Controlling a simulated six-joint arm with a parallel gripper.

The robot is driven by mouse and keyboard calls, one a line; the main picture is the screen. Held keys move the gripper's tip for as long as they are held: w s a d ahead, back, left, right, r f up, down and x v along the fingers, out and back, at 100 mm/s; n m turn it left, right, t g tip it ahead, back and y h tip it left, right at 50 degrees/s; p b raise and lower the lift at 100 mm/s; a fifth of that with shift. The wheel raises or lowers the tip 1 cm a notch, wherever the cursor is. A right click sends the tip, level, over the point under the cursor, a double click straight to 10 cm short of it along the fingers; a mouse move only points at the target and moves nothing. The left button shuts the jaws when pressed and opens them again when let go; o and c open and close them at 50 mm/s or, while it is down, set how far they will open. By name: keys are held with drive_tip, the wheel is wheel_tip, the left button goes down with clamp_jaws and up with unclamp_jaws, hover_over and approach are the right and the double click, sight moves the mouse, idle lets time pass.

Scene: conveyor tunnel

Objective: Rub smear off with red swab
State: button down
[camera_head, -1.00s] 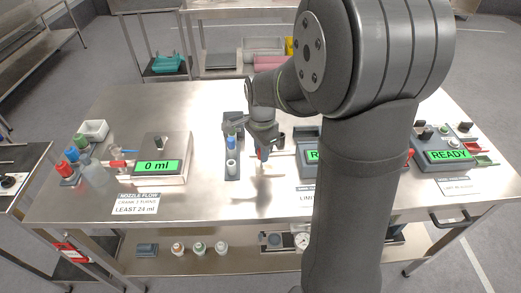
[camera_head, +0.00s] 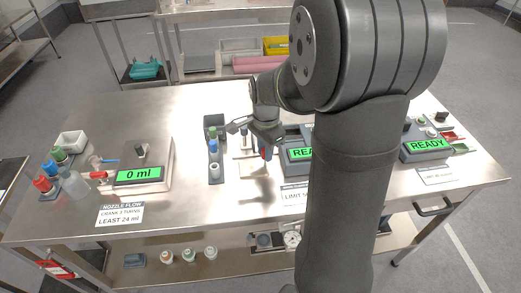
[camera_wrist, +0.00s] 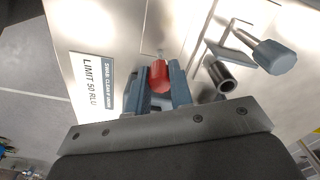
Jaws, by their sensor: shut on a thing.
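My gripper (camera_wrist: 157,88) is shut on the red swab (camera_wrist: 158,75), whose red handle sits between the two blue-grey fingers in the wrist view. A small pale tip shows beyond the red handle, over the bare steel table (camera_wrist: 180,25). In the head view my gripper (camera_head: 265,143) is low over the middle of the table, and the red swab (camera_head: 264,153) hangs below it. I cannot tell whether the swab touches the table. I cannot make out a smear in either view.
A grey reader showing READY (camera_head: 300,153) stands close on the right, partly behind my arm. A dark open tube (camera_wrist: 222,78) and a blue-grey knob (camera_wrist: 275,57) are near the swab.

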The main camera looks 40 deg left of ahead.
drive_tip(key=shift+r, duration=3.05)
drive_tip(key=shift+r, duration=0.1)
drive_tip(key=shift+r, duration=1.4)
drive_tip(key=shift+w, duration=0.1)
